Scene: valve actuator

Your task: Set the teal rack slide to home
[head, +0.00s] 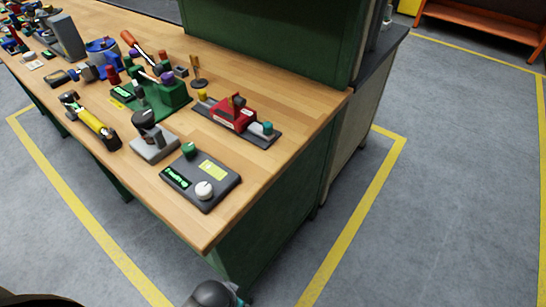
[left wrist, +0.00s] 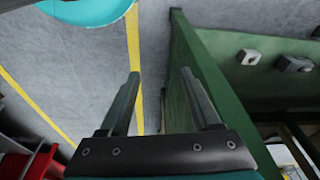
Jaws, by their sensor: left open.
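A teal knob (head: 267,128) stands near the right end of a dark base plate (head: 263,140) in the head view. A red block unit (head: 233,113) sits on the same plate, with a yellow knob (head: 202,95) at its left end. I take the teal knob to be on the rack slide; its exact travel position is too small to tell. My left gripper (left wrist: 160,73) shows in the left wrist view, open and empty, beside the green bench side and above the floor, away from the red unit.
A grey box with green and white knobs (head: 216,190) sits near the bench's front corner.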

